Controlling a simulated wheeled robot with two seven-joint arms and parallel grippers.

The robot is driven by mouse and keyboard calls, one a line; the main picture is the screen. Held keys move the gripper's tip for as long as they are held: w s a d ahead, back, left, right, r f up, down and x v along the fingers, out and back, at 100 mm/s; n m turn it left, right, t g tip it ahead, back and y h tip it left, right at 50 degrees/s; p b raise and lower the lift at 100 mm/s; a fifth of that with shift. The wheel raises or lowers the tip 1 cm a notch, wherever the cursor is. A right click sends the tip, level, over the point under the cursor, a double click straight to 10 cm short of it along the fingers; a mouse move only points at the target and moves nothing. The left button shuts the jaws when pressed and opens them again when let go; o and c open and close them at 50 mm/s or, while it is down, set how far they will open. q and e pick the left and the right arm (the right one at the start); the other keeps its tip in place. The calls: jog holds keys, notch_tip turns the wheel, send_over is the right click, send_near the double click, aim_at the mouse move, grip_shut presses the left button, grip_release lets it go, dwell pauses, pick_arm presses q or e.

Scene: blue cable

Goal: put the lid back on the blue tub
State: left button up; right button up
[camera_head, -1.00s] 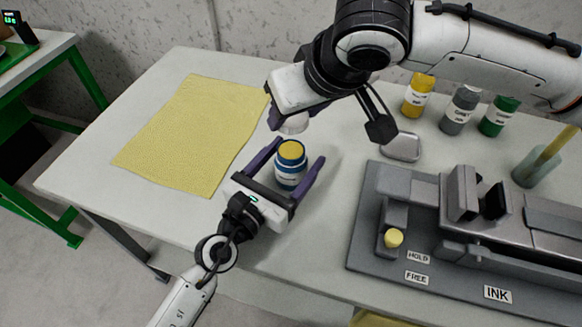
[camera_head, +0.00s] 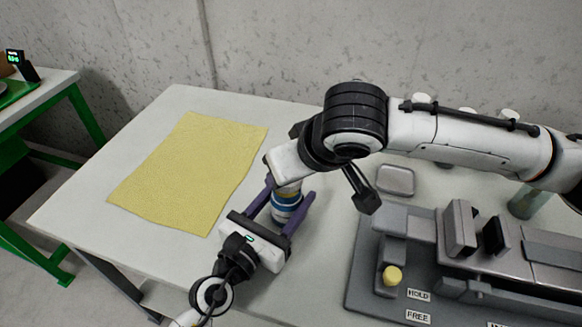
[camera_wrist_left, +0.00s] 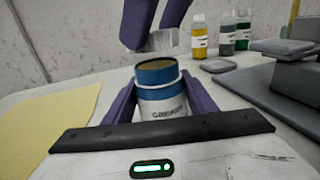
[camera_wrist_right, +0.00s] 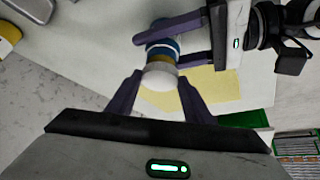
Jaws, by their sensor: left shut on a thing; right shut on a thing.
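The blue tub (camera_head: 288,207), with a white label band, stands upright on the table. My left gripper (camera_head: 287,203) is shut on it, one finger on each side; in the left wrist view the tub (camera_wrist_left: 160,98) shows an open, yellowish-brown top. My right gripper (camera_wrist_left: 158,25) points down above it, shut on the pale round lid (camera_wrist_left: 163,40). In the left wrist view a gap shows between lid and tub. In the right wrist view the lid (camera_wrist_right: 160,74) sits between the fingertips, with the tub (camera_wrist_right: 162,48) close beyond. In the head view my right gripper mostly hides the lid.
A yellow mat (camera_head: 190,170) lies left of the tub. A grey square dish (camera_head: 395,180) is behind right. A grey fixture (camera_head: 400,240) with a yellow knob (camera_head: 392,275) fills the right. Several bottles (camera_wrist_left: 199,37) stand at the back, mostly behind my right arm in the head view.

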aim_at(290, 186)
dwell(0.3)
jog(key=shift+f, duration=0.9)
jog(key=shift+f, duration=0.55)
jog(key=shift+a+f+m, duration=0.1)
jog(key=shift+a+m, duration=0.05)
jog(key=shift+m, duration=0.15)
jog(key=m+h, duration=0.2)
jog(key=m, duration=0.1)
jog(key=shift+s+a+t, duration=0.15)
jog(key=shift+a+t, duration=0.15)
jog(key=shift+a, duration=0.1)
jog(key=m+h, duration=0.1)
jog(key=m, duration=0.1)
jog(key=m+h, duration=0.1)
jog(key=m, duration=0.1)
jog(key=m+h, duration=0.1)
jog(key=m, duration=0.2)
jog(key=shift+w+a+h, duration=0.2)
jog(key=shift+a+h, duration=0.2)
jog(key=m+g+h, duration=0.1)
jog(key=m, duration=0.2)
jog(key=m+g+h, duration=0.1)
jog(key=m, duration=0.1)
jog(key=shift+w+a+m+g+h, duration=0.25)
jog(key=shift+m+g+h, duration=0.05)
jog(key=m+g, duration=0.1)
jog(key=m, duration=0.2)
jog(key=shift+w+m+g+h, duration=0.2)
jog(key=shift+m+g+h, duration=0.2)
